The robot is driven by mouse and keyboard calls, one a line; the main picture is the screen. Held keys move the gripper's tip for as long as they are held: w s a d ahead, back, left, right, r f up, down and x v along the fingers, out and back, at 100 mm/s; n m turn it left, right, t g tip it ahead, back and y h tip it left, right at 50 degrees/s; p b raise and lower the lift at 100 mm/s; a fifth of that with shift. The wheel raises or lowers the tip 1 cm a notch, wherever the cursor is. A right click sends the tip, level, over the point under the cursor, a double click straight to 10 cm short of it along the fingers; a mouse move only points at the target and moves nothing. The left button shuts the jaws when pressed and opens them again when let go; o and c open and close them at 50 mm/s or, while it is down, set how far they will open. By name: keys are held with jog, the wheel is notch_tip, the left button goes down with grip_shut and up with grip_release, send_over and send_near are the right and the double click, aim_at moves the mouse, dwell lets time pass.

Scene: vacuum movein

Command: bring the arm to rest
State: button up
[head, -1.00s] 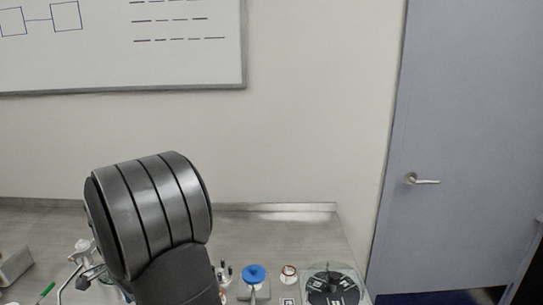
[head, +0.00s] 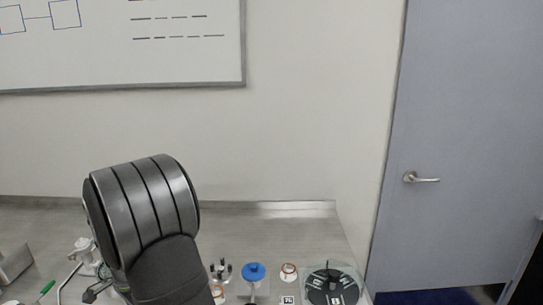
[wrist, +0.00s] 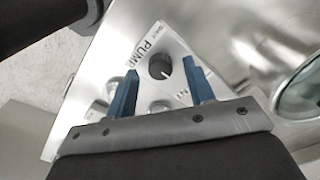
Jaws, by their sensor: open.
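My gripper (wrist: 158,88) shows in the wrist view with two blue fingers spread apart and nothing between them. Beyond the fingers is a metal panel with a white label reading "PUMP" (wrist: 147,46) and a black knob (wrist: 160,65). The knob appears in the gap between the fingertips; I cannot tell how far away it is. In the head view my dark grey arm stands at the lower left of the middle and my gripper is out of sight.
A bench (head: 285,228) runs along the wall. On its right part stand a blue-topped item (head: 254,271), a small round orange-rimmed item (head: 289,270) and a dark round device (head: 331,287). A green pen (head: 47,287) and a grey box (head: 14,263) lie at the left.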

notch_tip(320, 180, up, 17)
notch_tip(320, 180, down, 18)
jog(key=shift+f, duration=0.1)
jog(key=n, duration=1.2)
jog(key=shift+d+n, duration=0.1)
jog(key=shift+n, duration=2.3)
